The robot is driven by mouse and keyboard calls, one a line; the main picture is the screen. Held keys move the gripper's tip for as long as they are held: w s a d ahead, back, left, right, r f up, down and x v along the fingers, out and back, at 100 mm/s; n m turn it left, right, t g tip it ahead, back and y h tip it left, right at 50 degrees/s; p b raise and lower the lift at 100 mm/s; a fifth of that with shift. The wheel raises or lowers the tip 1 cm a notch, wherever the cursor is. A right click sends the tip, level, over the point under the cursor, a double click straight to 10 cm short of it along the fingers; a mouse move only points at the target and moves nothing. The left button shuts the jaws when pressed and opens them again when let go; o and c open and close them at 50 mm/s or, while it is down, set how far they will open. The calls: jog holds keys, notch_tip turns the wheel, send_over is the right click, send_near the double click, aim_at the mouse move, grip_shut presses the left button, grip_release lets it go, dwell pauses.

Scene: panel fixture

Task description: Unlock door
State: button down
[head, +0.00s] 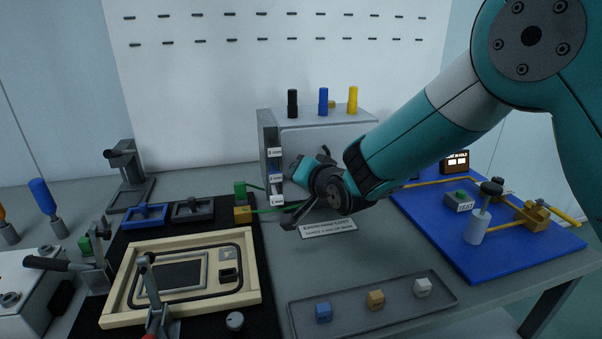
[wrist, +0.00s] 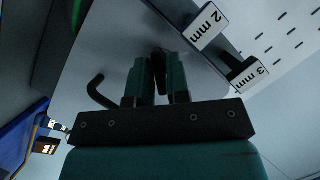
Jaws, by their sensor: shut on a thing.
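The door is the grey front panel of a cabinet (head: 340,150) at the back of the bench. The door face (wrist: 110,40) also fills the upper left of the wrist view. My gripper (head: 303,170) is at the door front, with its teal fingers (wrist: 160,62) closed around a narrow dark piece (wrist: 158,72), perhaps a lock knob or key. The fingers hide most of it. A dark bent handle (wrist: 97,92) sticks out beside the fingers, apart from them. My wrist and forearm hide the right part of the door in the head view.
Labelled slots, including "2 mm" (wrist: 205,22) and "3 mm" (wrist: 248,73), line one cabinet side. Black, blue and yellow pegs (head: 323,101) stand on top. A wooden frame (head: 122,290), a grey tray (head: 372,325) and a blue board (head: 440,215) surround the cabinet.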

jog(key=shift+a+n+h+b, duration=0.15)
jog(key=shift+n+h+b, duration=0.7)
jog(key=shift+n+h, duration=1.35)
jog(key=shift+n, duration=0.6)
jog(key=c, duration=1.2)
grip_release()
jog(key=shift+y, duration=0.3)
jog(key=shift+s, duration=0.1)
jog(key=b+v, duration=0.1)
jog(key=v, duration=1.6)
jog(key=shift+s+f+b, duration=0.15)
jog(key=shift+s+b, duration=0.15)
